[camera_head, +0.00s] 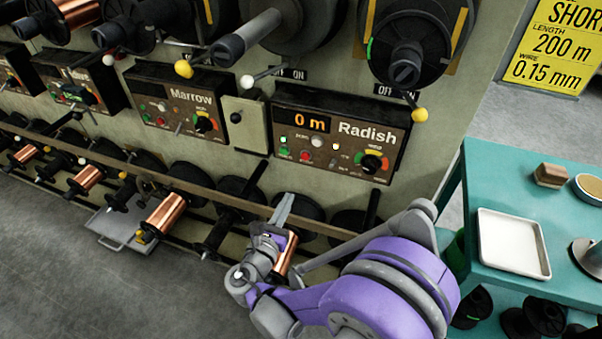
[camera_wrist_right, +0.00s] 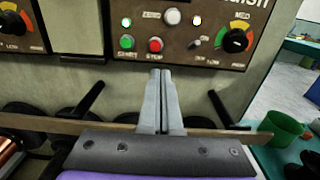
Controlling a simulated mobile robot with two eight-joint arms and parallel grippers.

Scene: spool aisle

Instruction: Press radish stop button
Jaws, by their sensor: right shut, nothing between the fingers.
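The Radish panel (camera_head: 340,130) is a dark box with an orange "0 m" display. Its red stop button (camera_head: 305,156) is right of the green start button (camera_head: 284,153). In the right wrist view the stop button (camera_wrist_right: 155,45) is labelled STOP, with the green start button (camera_wrist_right: 127,43) to its left. My right gripper (camera_head: 286,197) is shut and empty, below the panel. In the right wrist view its fingertips (camera_wrist_right: 159,72) appear just below the stop button, apart from it in the picture. My left gripper is not in view.
The Marrow panel (camera_head: 180,105) is to the left. A wooden rail (camera_head: 245,204) with spools runs below the panels. A teal table (camera_head: 480,185) with a white tray (camera_head: 513,243) stands at the right. Spool shafts project above the Radish panel.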

